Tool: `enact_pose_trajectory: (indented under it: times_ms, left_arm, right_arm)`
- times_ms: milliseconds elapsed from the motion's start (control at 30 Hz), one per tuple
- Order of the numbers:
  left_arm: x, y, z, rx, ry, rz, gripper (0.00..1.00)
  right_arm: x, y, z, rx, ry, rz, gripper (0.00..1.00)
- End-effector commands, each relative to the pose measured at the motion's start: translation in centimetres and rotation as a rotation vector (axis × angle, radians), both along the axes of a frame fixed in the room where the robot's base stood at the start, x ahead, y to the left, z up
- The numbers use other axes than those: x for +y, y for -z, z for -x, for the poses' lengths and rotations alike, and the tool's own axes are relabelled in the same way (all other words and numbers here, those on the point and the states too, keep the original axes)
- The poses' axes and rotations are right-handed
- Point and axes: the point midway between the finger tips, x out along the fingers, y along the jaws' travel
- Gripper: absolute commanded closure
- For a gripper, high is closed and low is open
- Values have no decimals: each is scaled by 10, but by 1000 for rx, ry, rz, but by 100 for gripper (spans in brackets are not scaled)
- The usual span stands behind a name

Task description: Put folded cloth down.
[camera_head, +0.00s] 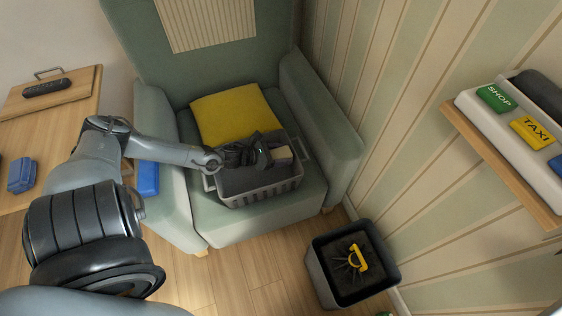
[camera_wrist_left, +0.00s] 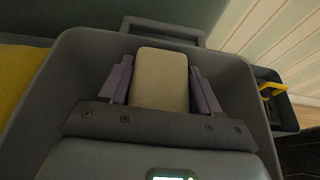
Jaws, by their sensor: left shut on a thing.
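My left gripper (camera_head: 277,155) is shut on the folded cloth (camera_head: 282,153), a small beige block-like bundle. In the left wrist view the cloth (camera_wrist_left: 160,80) stands between the two fingers of my left gripper (camera_wrist_left: 160,85). The gripper and cloth are over the grey basket (camera_head: 265,195), which sits on the green armchair seat. The basket rim (camera_wrist_left: 235,75) surrounds them in the wrist view. I cannot tell whether the cloth touches the basket floor. My right gripper is not in view.
A yellow cushion (camera_head: 236,115) lies behind the basket on the armchair (camera_head: 225,225). A dark bin (camera_head: 320,272) holding a yellow-handled thing (camera_head: 357,258) stands on the floor at right. A wall shelf (camera_head: 500,160) is at far right, a wooden table (camera_head: 50,125) at left.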

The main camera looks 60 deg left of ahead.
Motion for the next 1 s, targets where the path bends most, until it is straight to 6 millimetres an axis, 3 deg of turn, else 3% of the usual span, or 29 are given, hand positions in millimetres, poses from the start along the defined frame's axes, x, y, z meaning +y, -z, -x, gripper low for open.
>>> enact_pose_trajectory:
  times_ms: [333,1000]
  left_arm:
    - [-1,38,0,-1,-2,2,67]
    - [-1,50,0,-1,0,0,67]
  right_arm:
    - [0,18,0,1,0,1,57]
    - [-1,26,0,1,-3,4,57]
